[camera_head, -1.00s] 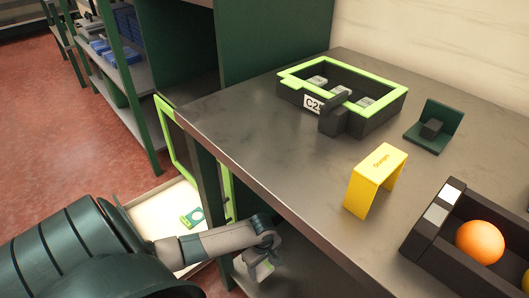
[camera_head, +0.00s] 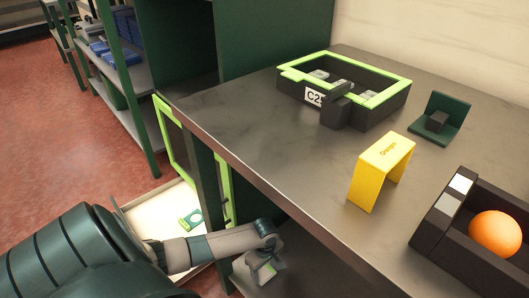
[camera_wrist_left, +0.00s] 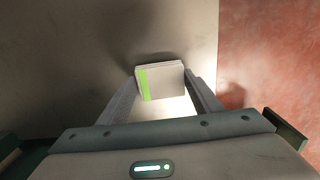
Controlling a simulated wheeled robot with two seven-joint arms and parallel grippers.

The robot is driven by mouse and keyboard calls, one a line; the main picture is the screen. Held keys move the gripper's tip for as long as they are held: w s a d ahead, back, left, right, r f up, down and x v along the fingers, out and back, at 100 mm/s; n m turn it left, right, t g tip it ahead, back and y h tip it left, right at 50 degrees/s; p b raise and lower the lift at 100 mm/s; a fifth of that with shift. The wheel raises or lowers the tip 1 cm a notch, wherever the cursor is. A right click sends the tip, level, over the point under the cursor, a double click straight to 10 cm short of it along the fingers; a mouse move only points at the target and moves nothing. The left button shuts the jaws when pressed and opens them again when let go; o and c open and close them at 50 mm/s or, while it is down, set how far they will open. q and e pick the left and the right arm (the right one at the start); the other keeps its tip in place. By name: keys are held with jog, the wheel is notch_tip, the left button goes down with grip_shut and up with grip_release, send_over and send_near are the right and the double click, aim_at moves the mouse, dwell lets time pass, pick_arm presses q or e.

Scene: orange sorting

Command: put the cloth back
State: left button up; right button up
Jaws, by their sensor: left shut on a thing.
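The cloth (camera_wrist_left: 160,82) is a small, folded, whitish piece with a green stripe, in the left wrist view. It sits between the fingertips of my left gripper (camera_wrist_left: 160,88), which is shut on it. In the head view my left gripper (camera_head: 262,268) is low, beside the table's front edge and over a grey lower shelf (camera_head: 300,262). My right gripper is not in view.
A cream open drawer (camera_head: 150,203) with a green item stands left of the gripper. The tabletop (camera_head: 270,130) holds a green-rimmed crate (camera_head: 400,98), a yellow sign (camera_head: 382,165), a dark green holder (camera_head: 452,115) and a dark tray (camera_head: 432,235) with an orange (camera_head: 495,233).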

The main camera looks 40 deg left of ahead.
pick_arm(q)
jog(key=shift+f, duration=0.2)
jog(key=o, duration=1)
jog(key=shift+f, duration=0.15)
